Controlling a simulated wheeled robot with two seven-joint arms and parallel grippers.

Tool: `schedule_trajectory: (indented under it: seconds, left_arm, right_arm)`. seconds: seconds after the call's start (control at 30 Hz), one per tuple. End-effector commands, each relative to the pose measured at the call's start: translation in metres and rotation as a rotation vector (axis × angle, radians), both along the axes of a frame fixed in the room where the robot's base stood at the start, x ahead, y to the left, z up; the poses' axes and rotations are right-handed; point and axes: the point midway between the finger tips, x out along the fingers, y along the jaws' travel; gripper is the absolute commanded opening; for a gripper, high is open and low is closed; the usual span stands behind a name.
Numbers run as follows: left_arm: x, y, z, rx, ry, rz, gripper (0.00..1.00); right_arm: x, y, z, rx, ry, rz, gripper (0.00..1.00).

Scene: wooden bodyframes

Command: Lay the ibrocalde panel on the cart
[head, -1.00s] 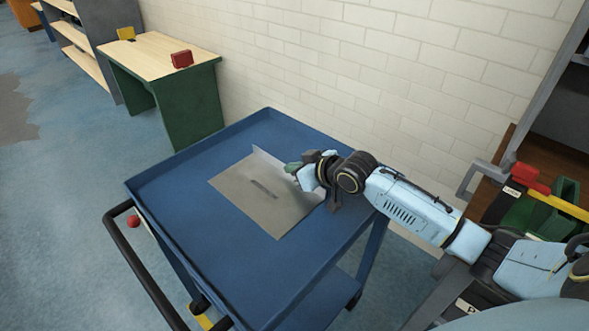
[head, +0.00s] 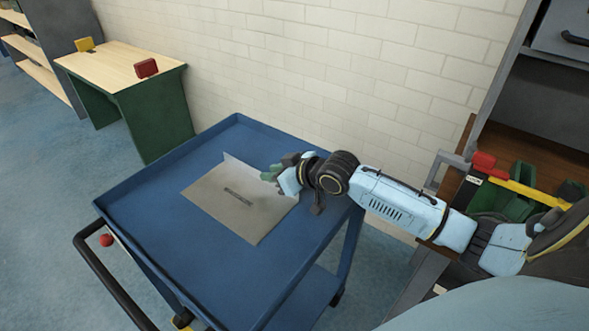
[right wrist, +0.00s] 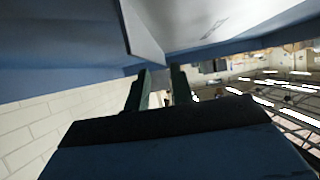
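The ibrocalde panel (head: 230,206) is a flat grey sheet with a dark slotted marking and a raised lip along its back right edge. It lies flat on the top tray of the blue cart (head: 185,165). My right gripper (head: 269,173) is just beyond the lip at the back right and partly hides it. In the right wrist view its two dark green fingers (right wrist: 160,78) stand apart with a gap between them, and the grey panel (right wrist: 195,22) is just beyond the tips. Nothing shows between the fingers. My left gripper is out of view.
A green bench (head: 150,105) with a wooden top holds a yellow block (head: 85,45) and a red block (head: 147,68). A white brick wall (head: 300,70) runs behind the cart. Shelving with green bins (head: 505,195) stands at the right. Floor is clear at the left.

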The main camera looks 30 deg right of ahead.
Motion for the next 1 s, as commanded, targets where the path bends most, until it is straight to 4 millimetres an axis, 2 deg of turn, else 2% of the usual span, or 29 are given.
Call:
schedule_trajectory:
  seconds: [0.2, 0.4, 0.6, 1.0]
  left_arm:
    - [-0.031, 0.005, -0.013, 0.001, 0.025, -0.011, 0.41]
    - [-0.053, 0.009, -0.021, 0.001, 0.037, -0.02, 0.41]
    - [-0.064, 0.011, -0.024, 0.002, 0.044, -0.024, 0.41]
    - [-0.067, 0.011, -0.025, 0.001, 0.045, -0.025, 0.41]
  right_arm:
    - [-0.037, -0.014, 0.022, -0.004, 0.004, 0.0, 0.24]
    - [-0.062, -0.022, 0.036, -0.002, 0.003, 0.001, 0.24]
    - [-0.074, -0.026, 0.043, 0.0, 0.002, 0.0, 0.24]
    - [-0.075, -0.027, 0.044, 0.001, 0.0, 0.0, 0.24]
